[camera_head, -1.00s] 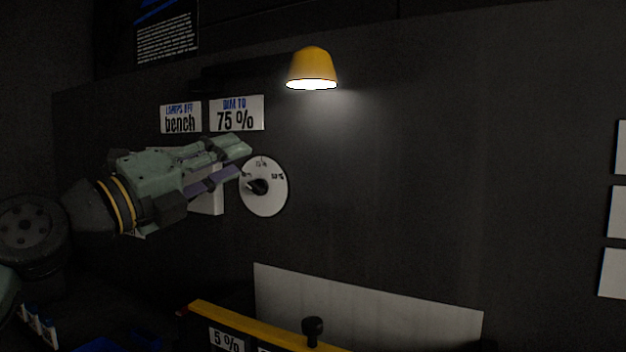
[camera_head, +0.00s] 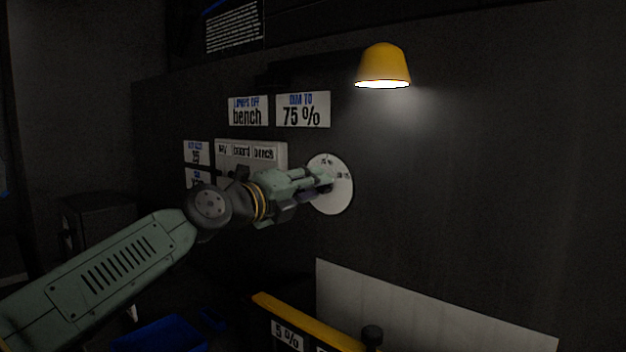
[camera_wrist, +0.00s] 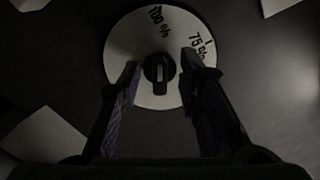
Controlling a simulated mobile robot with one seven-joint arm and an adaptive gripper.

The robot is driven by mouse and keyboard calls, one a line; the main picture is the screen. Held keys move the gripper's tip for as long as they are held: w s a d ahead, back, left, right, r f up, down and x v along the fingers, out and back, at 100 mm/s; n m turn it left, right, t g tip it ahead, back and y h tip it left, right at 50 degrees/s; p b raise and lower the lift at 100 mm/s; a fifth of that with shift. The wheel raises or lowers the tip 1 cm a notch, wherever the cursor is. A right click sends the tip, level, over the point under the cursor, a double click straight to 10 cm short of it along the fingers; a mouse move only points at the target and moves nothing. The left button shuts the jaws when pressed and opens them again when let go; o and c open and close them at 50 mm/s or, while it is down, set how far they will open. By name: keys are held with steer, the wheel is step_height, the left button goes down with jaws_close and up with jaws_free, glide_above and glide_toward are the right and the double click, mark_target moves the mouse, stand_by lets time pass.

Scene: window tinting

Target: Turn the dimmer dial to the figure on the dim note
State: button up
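The dimmer dial is a white round plate (camera_head: 338,199) on the dark wall, with a black knob (camera_wrist: 159,70) at its centre in the wrist view. The wrist view shows "100 %" and "75 %" printed on the plate near its top and right. The dim note (camera_head: 303,110) reads "DIM TO 75 %" and hangs above and left of the dial. My gripper (camera_head: 326,182) is at the dial. In the wrist view my gripper (camera_wrist: 160,74) is open, with one finger on each side of the knob and a gap visible on both sides. The head view hides the knob behind my gripper.
A lit yellow lamp (camera_head: 384,68) hangs above the dial. A "bench" note (camera_head: 248,111) and a labelled switch panel (camera_head: 265,155) are left of it. Below stand a pale board (camera_head: 430,305) and a yellow bar (camera_head: 300,318). The wall to the right is clear.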

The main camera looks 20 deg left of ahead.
steer(key=shift+w+d, duration=0.1)
steer(key=shift+w, duration=0.15)
jaws_close()
stand_by(0.4)
